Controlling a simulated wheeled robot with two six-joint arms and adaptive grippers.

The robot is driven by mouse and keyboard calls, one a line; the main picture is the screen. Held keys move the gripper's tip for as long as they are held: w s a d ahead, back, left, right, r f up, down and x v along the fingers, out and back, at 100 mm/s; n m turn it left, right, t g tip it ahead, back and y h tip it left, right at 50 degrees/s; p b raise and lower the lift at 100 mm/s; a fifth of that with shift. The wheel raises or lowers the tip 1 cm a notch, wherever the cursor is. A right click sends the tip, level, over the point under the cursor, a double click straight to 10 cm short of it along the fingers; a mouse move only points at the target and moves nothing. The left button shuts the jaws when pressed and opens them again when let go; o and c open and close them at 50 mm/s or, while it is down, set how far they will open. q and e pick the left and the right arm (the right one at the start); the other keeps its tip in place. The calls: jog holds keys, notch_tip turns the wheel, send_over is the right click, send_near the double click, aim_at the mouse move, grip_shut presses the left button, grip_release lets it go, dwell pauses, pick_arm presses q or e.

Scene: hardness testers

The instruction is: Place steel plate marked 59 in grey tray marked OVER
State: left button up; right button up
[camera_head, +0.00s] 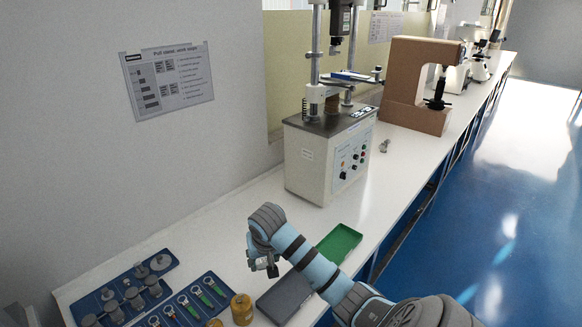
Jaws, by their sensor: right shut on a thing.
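My right gripper (262,266) hangs over the white bench, just left of the grey tray, with its arm coming in from the lower right. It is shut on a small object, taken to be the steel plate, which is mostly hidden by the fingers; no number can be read. The grey tray (284,298) lies on the bench near the front edge, partly covered by my arm. It looks empty where it shows, and its OVER mark cannot be read. My left gripper is not in view.
A green tray (341,241) lies behind my right arm. Brass-coloured cylinders (242,310) and blue holders with weights and green-handled tools (122,290) fill the bench's left end. A testing machine (328,160) stands behind, with a brown C-shaped tester (415,115) farther back.

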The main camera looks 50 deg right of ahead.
notch_tip(320, 180, up, 3)
jog(key=s+d+m+g+h, duration=0.2)
jog(key=s+m+g, duration=0.1)
jog(key=m, duration=0.6)
jog(key=m+g+b, duration=0.1)
jog(key=m+b, duration=0.1)
jog(key=b, duration=0.5)
send_over(283, 302)
jog(key=a, duration=0.2)
notch_tip(283, 302, down, 8)
jog(key=f, duration=0.6)
jog(key=f+b, duration=0.1)
jog(key=f, duration=0.5)
jog(key=shift+d+f, duration=0.2)
jog(key=shift+f, duration=0.1)
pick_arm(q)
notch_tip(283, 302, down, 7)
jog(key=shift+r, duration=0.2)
pick_arm(e)
jog(key=o, duration=1)
jog(key=shift+f, duration=0.1)
jog(key=shift+c, duration=0.2)
jog(key=shift+o, duration=0.6)
